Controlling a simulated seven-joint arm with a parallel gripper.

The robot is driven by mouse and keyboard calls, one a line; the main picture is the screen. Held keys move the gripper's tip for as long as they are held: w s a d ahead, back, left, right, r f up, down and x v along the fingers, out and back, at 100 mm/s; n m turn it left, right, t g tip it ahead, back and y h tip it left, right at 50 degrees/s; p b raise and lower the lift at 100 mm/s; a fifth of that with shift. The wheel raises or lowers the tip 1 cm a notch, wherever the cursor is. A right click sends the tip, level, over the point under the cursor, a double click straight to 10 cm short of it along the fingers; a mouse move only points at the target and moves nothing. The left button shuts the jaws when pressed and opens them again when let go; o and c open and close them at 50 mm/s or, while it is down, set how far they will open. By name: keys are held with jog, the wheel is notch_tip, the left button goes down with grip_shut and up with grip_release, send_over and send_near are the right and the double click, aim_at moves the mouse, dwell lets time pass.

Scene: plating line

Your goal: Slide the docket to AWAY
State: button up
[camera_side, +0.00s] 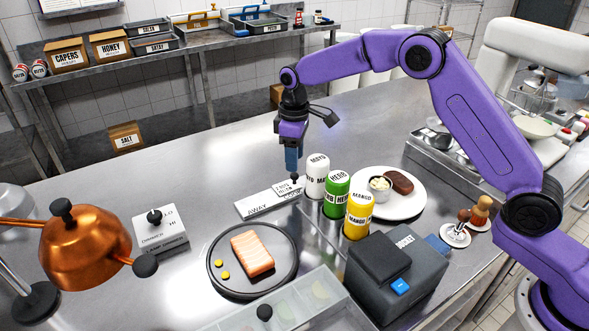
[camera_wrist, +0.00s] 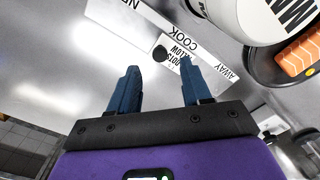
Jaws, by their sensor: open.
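The docket (camera_side: 287,187) is a small white card with dark print, lying on a pale rail (camera_side: 256,207). In the wrist view the docket (camera_wrist: 185,60) has a dark round knob (camera_wrist: 160,53) and sits beside the rail's COOK word (camera_wrist: 187,42). The AWAY word (camera_wrist: 225,74) is further along, toward the lower right there and at the near left end in the side view. My gripper (camera_side: 294,174) is above the docket. In the wrist view my gripper (camera_wrist: 160,75) is open, fingers apart, with the knob seen beyond the gap. Contact cannot be told.
White, green (camera_side: 336,194) and yellow (camera_side: 358,216) bottles stand close right of the rail. A dark plate with salmon (camera_side: 252,253) lies in front of it. A white plate (camera_side: 412,203) is further right.

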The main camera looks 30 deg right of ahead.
aim_at(294, 174)
jog(key=shift+f, duration=2.3)
grip_shut()
